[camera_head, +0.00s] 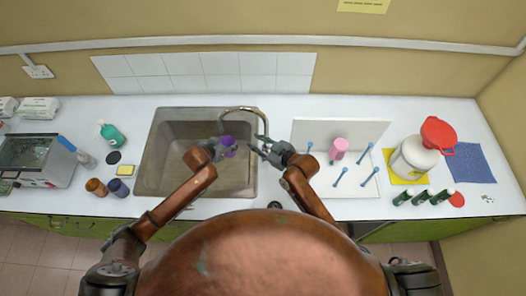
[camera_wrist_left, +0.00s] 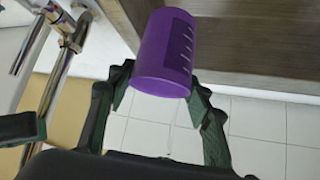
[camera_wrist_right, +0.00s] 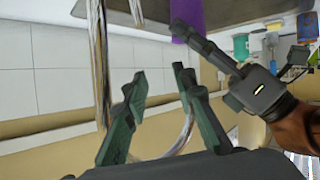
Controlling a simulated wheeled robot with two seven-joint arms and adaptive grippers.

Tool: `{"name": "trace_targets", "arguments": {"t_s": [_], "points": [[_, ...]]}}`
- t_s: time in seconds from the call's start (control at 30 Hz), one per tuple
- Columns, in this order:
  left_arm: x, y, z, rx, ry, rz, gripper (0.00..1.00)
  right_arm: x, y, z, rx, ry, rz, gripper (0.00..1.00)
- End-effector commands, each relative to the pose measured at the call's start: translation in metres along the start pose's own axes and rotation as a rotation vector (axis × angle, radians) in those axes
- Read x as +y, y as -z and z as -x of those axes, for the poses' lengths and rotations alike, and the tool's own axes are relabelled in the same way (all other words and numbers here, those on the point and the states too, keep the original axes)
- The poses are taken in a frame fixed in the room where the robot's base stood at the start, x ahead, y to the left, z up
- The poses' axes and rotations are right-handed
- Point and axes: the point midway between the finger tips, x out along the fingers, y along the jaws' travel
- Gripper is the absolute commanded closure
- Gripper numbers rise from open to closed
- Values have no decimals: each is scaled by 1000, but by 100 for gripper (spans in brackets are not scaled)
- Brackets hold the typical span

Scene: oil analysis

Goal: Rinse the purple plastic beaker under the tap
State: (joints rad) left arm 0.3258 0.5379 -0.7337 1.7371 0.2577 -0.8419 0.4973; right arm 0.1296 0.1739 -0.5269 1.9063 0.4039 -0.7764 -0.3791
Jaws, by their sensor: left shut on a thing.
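The purple beaker (camera_head: 229,146) is above the sink (camera_head: 150,187), left of the tap (camera_head: 262,122). My left gripper (camera_head: 220,150) is shut on it. In the left wrist view the beaker (camera_wrist_left: 165,55), with pale graduation marks, sits between my left fingers (camera_wrist_left: 158,98), and the chrome tap (camera_wrist_left: 62,60) is at the left. My right gripper (camera_head: 262,149) is by the sink's right edge, close to the tap. In the right wrist view its fingers (camera_wrist_right: 158,82) are apart with nothing between the tips, and chrome tap parts (camera_wrist_right: 98,60) show beyond. I cannot tell whether water runs.
A white rack with blue pegs (camera_head: 372,132) and a pink beaker (camera_head: 339,148) stands right of the sink. A white jar (camera_head: 413,158) is farther right. Brown jars (camera_head: 96,187), a sponge (camera_head: 125,170) and a teal bottle (camera_head: 112,135) are left of the sink.

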Motion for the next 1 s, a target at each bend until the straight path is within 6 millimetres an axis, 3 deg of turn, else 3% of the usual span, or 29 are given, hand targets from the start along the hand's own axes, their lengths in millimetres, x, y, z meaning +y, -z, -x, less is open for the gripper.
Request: {"name": "trace_targets", "arguments": {"t_s": [0.03, 0.3, 0.6, 0.8, 1.0], "points": [[0, 0, 0, 1, 0, 0, 74, -3, -15, 4, 26, -17, -13, 75], [0, 0, 0, 1, 0, 0, 74, -13, -63, 38, 219, -139, -66, 75], [0, 1, 0, 1, 0, 0, 74, -28, -107, 86, 350, -245, -91, 75], [0, 1, 0, 1, 0, 0, 74, -30, -115, 95, 378, -270, -93, 75], [0, 1, 0, 1, 0, 0, 74, -23, -106, 74, 381, -272, -92, 75]]}}
